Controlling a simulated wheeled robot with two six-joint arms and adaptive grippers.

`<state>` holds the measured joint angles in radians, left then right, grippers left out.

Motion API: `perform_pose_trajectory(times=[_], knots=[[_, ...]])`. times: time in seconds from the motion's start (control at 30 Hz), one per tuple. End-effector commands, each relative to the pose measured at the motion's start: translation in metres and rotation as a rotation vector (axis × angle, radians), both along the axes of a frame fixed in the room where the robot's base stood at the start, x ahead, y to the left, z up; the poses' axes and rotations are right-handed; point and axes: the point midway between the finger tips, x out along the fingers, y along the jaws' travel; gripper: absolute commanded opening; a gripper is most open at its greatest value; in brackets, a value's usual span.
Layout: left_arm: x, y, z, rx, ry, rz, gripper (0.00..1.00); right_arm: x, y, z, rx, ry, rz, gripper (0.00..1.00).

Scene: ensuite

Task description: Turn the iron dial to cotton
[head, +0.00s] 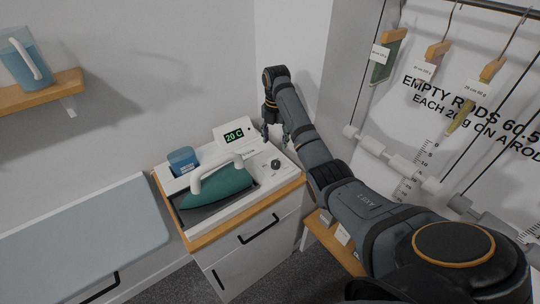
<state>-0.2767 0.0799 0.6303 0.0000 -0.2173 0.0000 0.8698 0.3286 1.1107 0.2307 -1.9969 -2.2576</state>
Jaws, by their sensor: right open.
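A teal iron (222,190) with a white handle rests in a white station (190,231) on a wood-topped cabinet. A small dark dial (276,164) sits on the station's right part. The marks around the dial are too small to read. My right gripper (274,141) points down just behind and above the dial, apart from it as far as I can tell. It is open and empty; its fingertips are small in this view. My left gripper is not in view.
A display (234,136) reading "20 C" and a blue container (182,158) stand at the station's back. A grey-blue ironing surface (80,235) is at left. A jug (25,60) sits on a wall shelf (40,92). Hanging rods and tags fill the right.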

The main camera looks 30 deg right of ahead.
Motion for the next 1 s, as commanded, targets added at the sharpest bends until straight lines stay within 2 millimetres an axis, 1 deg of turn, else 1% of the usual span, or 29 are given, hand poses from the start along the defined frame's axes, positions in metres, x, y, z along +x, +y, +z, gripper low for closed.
perform_pose_trajectory(times=[0.03, 0.1, 0.17, 0.2, 0.27, 0.33, 0.4, 0.47, 0.5, 0.6, 0.67, 0.73, 0.93, 0.97, 1.0], knots=[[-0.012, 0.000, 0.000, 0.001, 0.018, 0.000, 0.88, -0.001, 0.000, -0.002, 0.001, 0.003, 0.000, 0.56], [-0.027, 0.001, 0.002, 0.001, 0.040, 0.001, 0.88, -0.001, 0.000, -0.009, 0.001, 0.004, 0.000, 0.56], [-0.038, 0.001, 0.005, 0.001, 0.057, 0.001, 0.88, -0.001, 0.000, -0.019, 0.001, 0.005, 0.000, 0.56], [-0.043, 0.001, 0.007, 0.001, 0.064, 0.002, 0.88, -0.002, 0.000, -0.027, 0.000, 0.006, 0.000, 0.56], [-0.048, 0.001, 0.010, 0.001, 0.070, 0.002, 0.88, -0.002, 0.000, -0.041, 0.001, 0.006, -0.001, 0.56], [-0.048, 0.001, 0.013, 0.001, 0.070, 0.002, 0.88, -0.002, 0.000, -0.056, 0.001, 0.005, -0.001, 0.56], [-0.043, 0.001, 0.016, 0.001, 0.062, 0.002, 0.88, -0.002, 0.000, -0.071, 0.000, 0.006, 0.000, 0.56], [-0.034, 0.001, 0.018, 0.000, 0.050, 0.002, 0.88, -0.002, 0.000, -0.081, 0.001, 0.005, 0.000, 0.56], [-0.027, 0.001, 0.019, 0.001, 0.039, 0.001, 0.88, -0.001, 0.000, -0.087, 0.001, 0.003, 0.000, 0.56], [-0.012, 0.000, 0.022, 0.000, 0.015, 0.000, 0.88, -0.001, 0.000, -0.098, 0.000, 0.001, 0.000, 0.56], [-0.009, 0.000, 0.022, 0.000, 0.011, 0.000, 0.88, -0.001, 0.000, -0.102, 0.000, 0.001, 0.000, 0.56], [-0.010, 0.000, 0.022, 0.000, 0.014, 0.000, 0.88, -0.001, 0.000, -0.104, 0.000, 0.000, 0.000, 0.56], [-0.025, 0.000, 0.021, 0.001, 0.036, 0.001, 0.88, -0.001, 0.000, -0.105, 0.000, 0.000, 0.000, 0.56], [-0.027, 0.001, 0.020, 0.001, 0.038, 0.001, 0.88, -0.001, 0.000, -0.105, 0.000, 0.000, 0.000, 0.53], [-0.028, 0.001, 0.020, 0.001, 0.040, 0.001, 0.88, -0.001, 0.000, -0.105, 0.000, 0.000, 0.000, 0.47]])
